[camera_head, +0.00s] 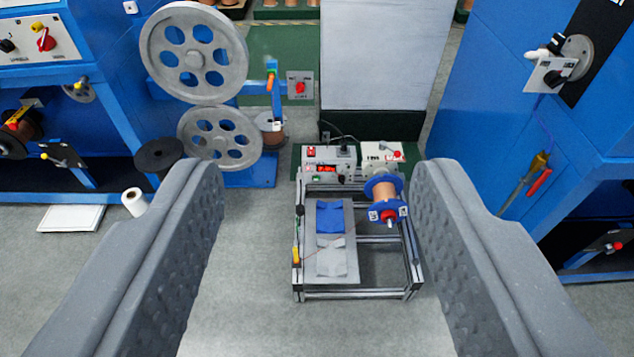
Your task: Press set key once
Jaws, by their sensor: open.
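My gripper (318,215) is open and empty. Its two grey padded fingers stand wide apart on either side of the view. Between them, farther off, a small machine on an aluminium frame (357,293) stands on the floor. At its back are a grey control box (329,158) with a red display and small buttons, and a white box (381,153) with a red knob. The set key cannot be told apart at this size. My gripper touches none of these.
A copper spool with blue flanges (384,192) sits on the frame's right. Large grey pulleys (194,57) stand at the back left. Blue machines flank both sides, including the right cabinet (510,100). A white roll (134,202) lies left. The grey floor (250,300) in front is clear.

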